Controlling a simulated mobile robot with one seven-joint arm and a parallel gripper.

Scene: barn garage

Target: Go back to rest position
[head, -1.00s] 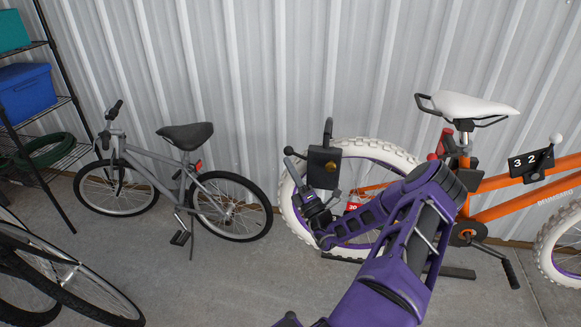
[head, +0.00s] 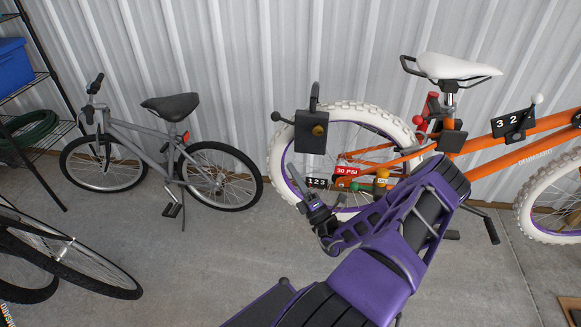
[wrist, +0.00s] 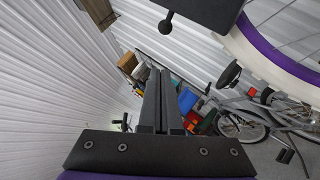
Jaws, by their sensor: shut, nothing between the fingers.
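My gripper (head: 294,176) is shut and empty in the head view. It is in front of the white rear tire of the orange bike (head: 478,143), below and left of the black box with a shackle and ball-ended lever (head: 311,133). Open space shows between it and the box in the picture. In the wrist view my gripper (wrist: 160,70) shows two dark fingers pressed together. The box (wrist: 205,10) is at the top edge there, clear of the fingers. My purple arm covers the lower part of the bike.
A grey bike (head: 160,155) stands against the corrugated wall. A shelf rack (head: 45,125) with a blue bin (head: 12,68) is at far left, and another bike's wheel (head: 75,265) at lower left. Bare floor (head: 190,260) lies between.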

